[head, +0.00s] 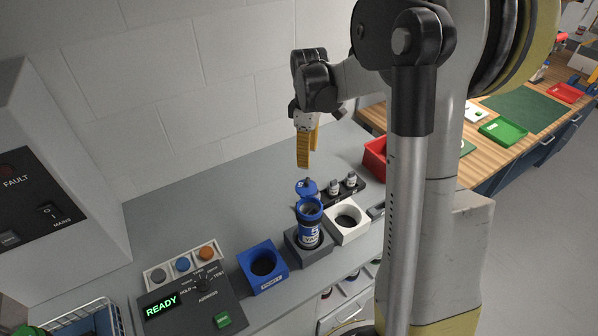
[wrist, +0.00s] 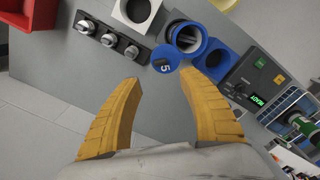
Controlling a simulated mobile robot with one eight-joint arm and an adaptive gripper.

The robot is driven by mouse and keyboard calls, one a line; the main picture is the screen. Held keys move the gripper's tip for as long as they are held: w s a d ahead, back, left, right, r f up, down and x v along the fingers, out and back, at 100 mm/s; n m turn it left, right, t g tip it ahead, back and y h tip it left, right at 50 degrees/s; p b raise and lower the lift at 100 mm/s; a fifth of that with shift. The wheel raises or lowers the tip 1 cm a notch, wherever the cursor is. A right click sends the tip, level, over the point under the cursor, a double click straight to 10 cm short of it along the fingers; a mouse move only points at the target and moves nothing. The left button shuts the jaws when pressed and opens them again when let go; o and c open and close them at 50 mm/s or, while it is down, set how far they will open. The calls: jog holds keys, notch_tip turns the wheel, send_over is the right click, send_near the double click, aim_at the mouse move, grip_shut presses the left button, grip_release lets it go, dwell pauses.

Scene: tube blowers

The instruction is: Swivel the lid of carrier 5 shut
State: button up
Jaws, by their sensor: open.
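Carrier 5 (head: 309,229) is a blue and white cylinder standing upright in a dark grey holder (head: 295,243) on the grey counter. Its round blue lid (head: 306,188) is swung out to the side, so the mouth is open. In the wrist view the lid (wrist: 165,58), marked 5, lies beside the open carrier mouth (wrist: 187,38). Something pale shows inside the mouth. My gripper (head: 303,165) hangs above and behind the carrier with yellow fingers pointing down. In the wrist view my gripper (wrist: 170,88) is open and empty, with the lid ahead between and beyond the fingertips.
A white holder (head: 348,235) stands right of the carrier, a blue holder (head: 250,275) left. A dark rack with small silver-topped pieces (head: 342,187) is close behind. A red bin (head: 375,158) is behind right. The control box reads READY (head: 161,305).

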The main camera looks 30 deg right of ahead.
aim_at(307, 180)
notch_tip(307, 180, down, 10)
jog(key=shift+s+f+b, duration=0.1)
jog(key=shift+f+b, duration=0.05)
jog(key=shift+b, duration=0.35)
grip_shut()
